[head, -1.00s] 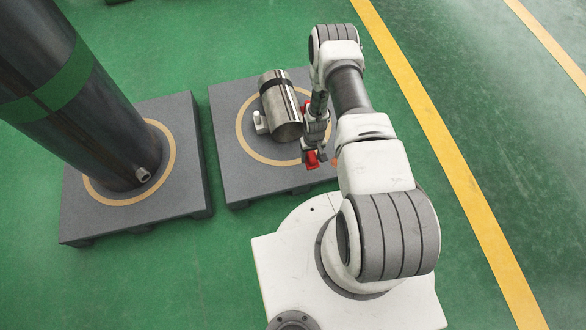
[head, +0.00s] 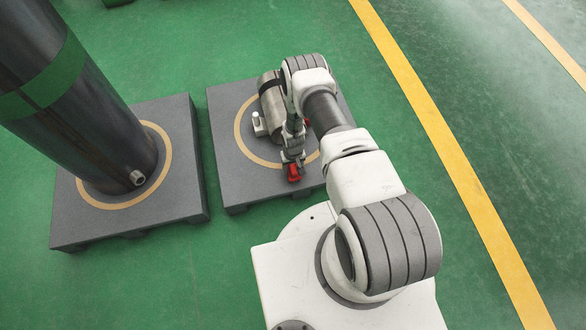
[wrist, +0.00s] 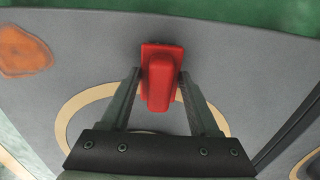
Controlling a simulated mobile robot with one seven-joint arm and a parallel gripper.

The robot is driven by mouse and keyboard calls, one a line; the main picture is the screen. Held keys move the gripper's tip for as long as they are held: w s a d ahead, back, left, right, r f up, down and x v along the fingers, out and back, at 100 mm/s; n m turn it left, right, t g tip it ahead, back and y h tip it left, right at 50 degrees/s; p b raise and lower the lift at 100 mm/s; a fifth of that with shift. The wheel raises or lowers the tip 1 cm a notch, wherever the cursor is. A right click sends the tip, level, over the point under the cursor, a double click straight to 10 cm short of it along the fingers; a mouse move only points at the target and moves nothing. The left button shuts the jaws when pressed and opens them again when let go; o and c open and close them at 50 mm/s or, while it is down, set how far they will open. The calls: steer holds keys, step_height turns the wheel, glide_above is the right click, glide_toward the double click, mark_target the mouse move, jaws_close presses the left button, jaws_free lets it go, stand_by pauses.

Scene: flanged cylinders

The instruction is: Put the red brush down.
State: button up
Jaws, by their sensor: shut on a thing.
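My gripper (head: 292,164) is shut on the red brush (head: 294,173), over the near part of the right-hand grey platform (head: 240,190). In the wrist view the red brush (wrist: 160,78) sits between the two fingers (wrist: 158,90) of my gripper, with its wider end toward the top. The platform's grey top (wrist: 240,70) and its tan ring (wrist: 85,110) lie beneath. I cannot tell whether the brush touches the platform. The brush's underside is hidden.
A tall dark cylinder (head: 90,125) stands on the left platform (head: 70,225). An orange-brown patch (wrist: 22,52) shows at the wrist view's upper left.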

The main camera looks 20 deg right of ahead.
steer(key=shift+f, duration=0.1)
steer(key=o, duration=1.3)
